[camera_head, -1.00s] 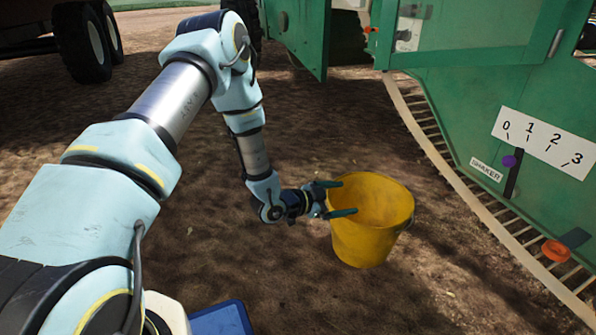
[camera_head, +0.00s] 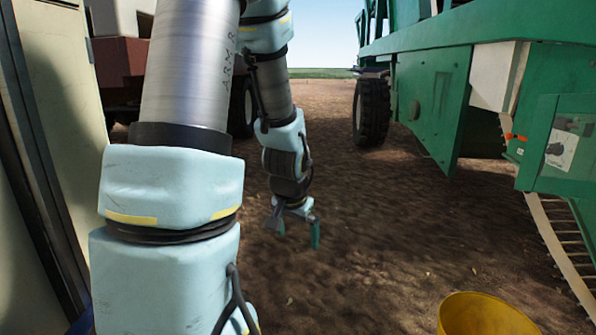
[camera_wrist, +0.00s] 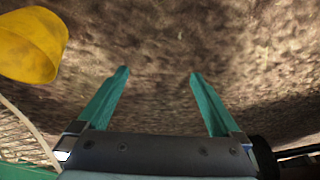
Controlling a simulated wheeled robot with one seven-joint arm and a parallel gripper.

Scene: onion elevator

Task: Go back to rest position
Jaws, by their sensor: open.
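My gripper (camera_head: 297,232) hangs below my arm in the head view, fingers pointing down over bare soil. Its two green fingers are apart with nothing between them, as the wrist view (camera_wrist: 158,85) also shows. A yellow bucket (camera_head: 482,315) stands on the ground at the bottom right of the head view, cut off by the frame edge. In the wrist view the bucket (camera_wrist: 32,45) is at the upper left, clear of the fingers.
A green machine (camera_head: 440,95) with a wheel (camera_head: 371,112) stands at the right, its slatted conveyor (camera_head: 560,250) beside the bucket. A pale panel (camera_head: 65,110) is close at the left. A dark red vehicle (camera_head: 118,62) stands behind my arm. Open soil lies between.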

